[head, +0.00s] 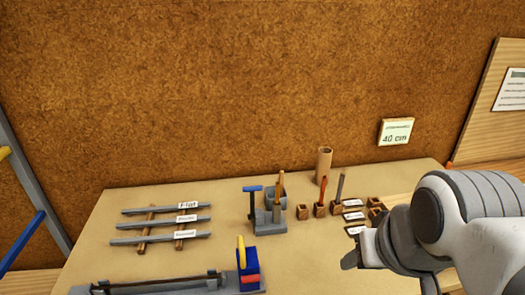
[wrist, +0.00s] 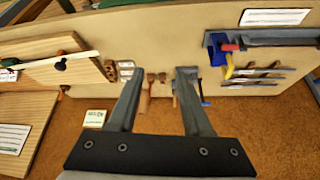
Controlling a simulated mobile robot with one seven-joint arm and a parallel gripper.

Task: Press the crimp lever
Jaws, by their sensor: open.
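A small grey stand with a blue T-shaped lever (head: 254,188) on top stands mid-bench in the head view. A blue block (head: 247,257) with a yellow lever (head: 241,250) and a red part sits at the front, on the end of a long grey bar. No label shows which is the crimp lever. My gripper (head: 352,259) is right of both, above the bench. In the wrist view my gripper (wrist: 160,74) is open and empty, its fingers apart. The yellow lever (wrist: 229,68) and blue block also show right of the fingers; the right finger partly hides the grey stand.
Grey strips (head: 160,224) with labels lie across wooden rails at the left. Small wooden blocks (head: 320,210) holding upright tools, and a cardboard tube (head: 324,165), stand right of the grey stand. A brown wall with a 40 cm sign (head: 397,131) is behind.

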